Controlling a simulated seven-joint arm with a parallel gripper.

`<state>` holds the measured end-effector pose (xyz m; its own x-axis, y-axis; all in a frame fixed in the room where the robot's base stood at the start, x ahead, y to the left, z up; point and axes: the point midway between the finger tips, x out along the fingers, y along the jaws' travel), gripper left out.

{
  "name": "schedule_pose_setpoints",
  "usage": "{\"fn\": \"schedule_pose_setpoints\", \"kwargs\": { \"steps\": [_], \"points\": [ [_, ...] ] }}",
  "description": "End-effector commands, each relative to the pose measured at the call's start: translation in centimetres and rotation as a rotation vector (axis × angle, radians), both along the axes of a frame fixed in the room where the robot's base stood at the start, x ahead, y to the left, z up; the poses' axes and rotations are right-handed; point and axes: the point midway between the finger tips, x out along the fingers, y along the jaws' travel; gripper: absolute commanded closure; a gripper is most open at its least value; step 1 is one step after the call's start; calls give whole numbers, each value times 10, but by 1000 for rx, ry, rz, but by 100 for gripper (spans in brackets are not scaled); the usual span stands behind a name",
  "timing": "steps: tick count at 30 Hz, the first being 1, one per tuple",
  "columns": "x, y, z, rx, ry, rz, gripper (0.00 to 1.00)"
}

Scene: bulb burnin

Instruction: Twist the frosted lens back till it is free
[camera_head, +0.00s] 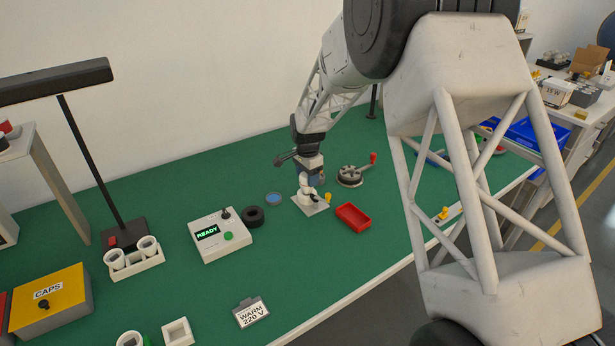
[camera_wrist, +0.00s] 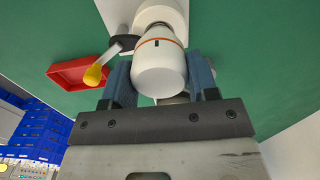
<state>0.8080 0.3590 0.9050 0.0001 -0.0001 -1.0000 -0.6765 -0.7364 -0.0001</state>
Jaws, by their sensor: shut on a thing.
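The frosted lens (camera_wrist: 160,68) is a white rounded cap on a white fixture, with an orange ring at the seam between them. In the wrist view my gripper (camera_wrist: 162,82) has its blue fingers on either side of the lens, shut on it. The fixture's white base (camera_head: 312,207) stands on the green bench in the head view, with my gripper (camera_head: 309,178) right above it. A lever with a yellow knob (camera_wrist: 95,75) sticks out beside the fixture; the knob also shows in the head view (camera_head: 327,197). The lens is mostly hidden by my gripper in the head view.
A red tray (camera_head: 353,217) lies just right of the fixture. A round device with a red-knobbed crank (camera_head: 350,176) stands behind it. A blue disc (camera_head: 273,199), a black ring (camera_head: 253,217) and a white box reading READY (camera_head: 219,236) are to the left.

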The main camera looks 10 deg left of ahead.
Motion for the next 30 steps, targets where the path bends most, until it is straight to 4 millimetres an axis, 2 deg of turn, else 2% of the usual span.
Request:
{"fn": "schedule_pose_setpoints", "kwargs": {
  "steps": [9,10,15,25,30],
  "points": [
    [0,0,0,0,0,25,68],
    [0,0,0,0,0,25,42],
    [0,0,0,0,0,24,17],
    [0,0,1,0,0,24,17],
    [0,0,10,0,-1,24,17]
  ]
}}
